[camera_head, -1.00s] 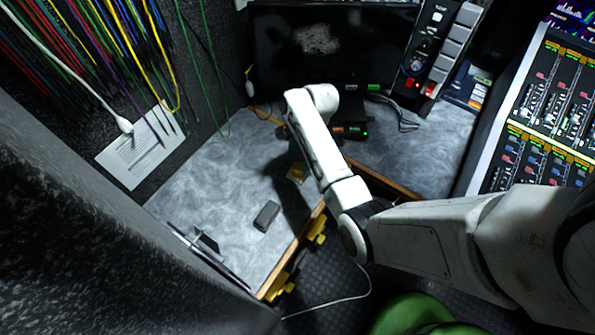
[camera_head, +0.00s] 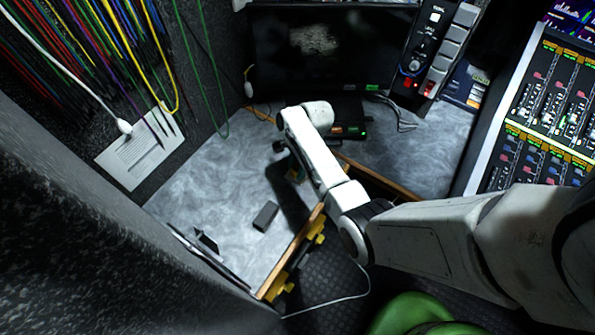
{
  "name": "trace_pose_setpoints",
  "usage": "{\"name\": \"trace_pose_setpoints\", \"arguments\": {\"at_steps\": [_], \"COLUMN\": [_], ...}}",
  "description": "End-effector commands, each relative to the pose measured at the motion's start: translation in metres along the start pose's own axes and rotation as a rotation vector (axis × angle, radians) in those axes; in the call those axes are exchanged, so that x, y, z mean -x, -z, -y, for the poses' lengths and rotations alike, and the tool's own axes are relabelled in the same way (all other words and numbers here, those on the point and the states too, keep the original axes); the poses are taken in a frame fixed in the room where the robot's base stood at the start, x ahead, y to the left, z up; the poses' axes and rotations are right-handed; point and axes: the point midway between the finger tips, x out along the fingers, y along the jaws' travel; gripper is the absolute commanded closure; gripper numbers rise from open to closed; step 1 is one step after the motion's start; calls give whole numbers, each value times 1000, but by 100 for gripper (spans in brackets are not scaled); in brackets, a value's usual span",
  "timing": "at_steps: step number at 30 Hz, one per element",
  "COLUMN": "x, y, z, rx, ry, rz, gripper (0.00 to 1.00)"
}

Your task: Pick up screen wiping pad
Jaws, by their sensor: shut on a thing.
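My gripper (camera_head: 293,165) is over the desk (camera_head: 220,185), below the bent white wrist of my arm, which hides much of it. Only a sliver of the pad shows, close to the desk's front edge. I cannot tell whether it touches the desk.
A dark block (camera_head: 265,216) lies left of my gripper. A black monitor (camera_head: 330,50) and a small device with lit indicators (camera_head: 350,131) stand behind. A control panel (camera_head: 430,50) is at right, a mixing console (camera_head: 545,110) further right. The desk's left part is largely clear.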

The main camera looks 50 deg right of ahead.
Motion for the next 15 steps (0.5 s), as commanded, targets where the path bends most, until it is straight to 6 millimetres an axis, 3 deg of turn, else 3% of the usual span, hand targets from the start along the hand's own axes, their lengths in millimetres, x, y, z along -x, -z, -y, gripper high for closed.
{"name": "trace_pose_setpoints", "arguments": {"at_steps": [7, 15], "x": [0, 4], "y": [0, -1], "z": [0, 0], "rx": [0, 1], "ry": [0, 2], "rz": [0, 0], "gripper": [91, 91]}}
